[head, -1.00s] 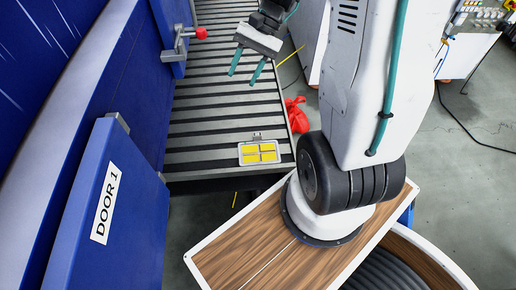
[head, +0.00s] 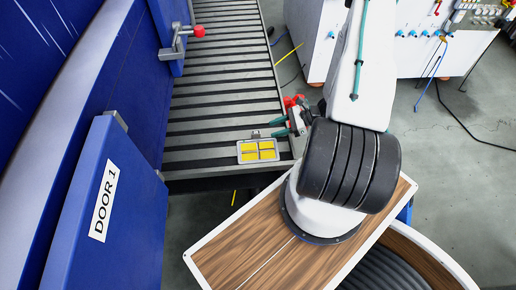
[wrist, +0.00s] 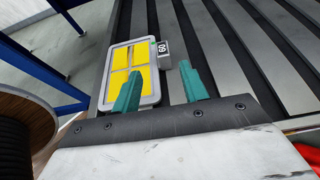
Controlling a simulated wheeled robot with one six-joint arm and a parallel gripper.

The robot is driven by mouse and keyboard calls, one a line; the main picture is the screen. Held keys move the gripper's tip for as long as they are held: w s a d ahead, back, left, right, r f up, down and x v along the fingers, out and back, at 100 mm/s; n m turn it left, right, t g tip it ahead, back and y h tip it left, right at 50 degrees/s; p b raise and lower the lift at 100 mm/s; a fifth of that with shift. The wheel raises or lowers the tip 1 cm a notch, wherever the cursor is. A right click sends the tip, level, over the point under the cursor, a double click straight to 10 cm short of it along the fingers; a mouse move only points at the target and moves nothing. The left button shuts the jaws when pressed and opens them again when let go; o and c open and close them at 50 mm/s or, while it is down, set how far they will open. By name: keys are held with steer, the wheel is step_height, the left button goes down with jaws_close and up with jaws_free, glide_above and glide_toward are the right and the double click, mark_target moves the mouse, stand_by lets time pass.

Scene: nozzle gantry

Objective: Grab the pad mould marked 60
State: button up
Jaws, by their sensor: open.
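The pad mould (head: 258,151) is a grey frame with yellow pads, lying flat on the near end of the slatted conveyor. In the wrist view the mould (wrist: 122,62) shows a small tab (wrist: 163,48) on its side marked 60. My gripper (head: 279,128) is low beside the mould's tab in the head view. In the wrist view its two teal fingers (wrist: 160,85) are apart, with nothing between them. The left finger overlaps the mould's lower edge in the picture; the tab appears ahead of the gap. I cannot tell whether the fingers touch anything.
The slatted conveyor (head: 225,90) is otherwise clear. The blue door marked DOOR 1 (head: 105,200) and a red-knobbed latch (head: 198,31) stand to the left. White cabinets stand at the back right.

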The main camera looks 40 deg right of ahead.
mark_target(257, 147)
steer(key=x, duration=0.7)
steer(key=shift+w+f, duration=0.1)
steer(key=shift+w, duration=0.25)
jaws_close()
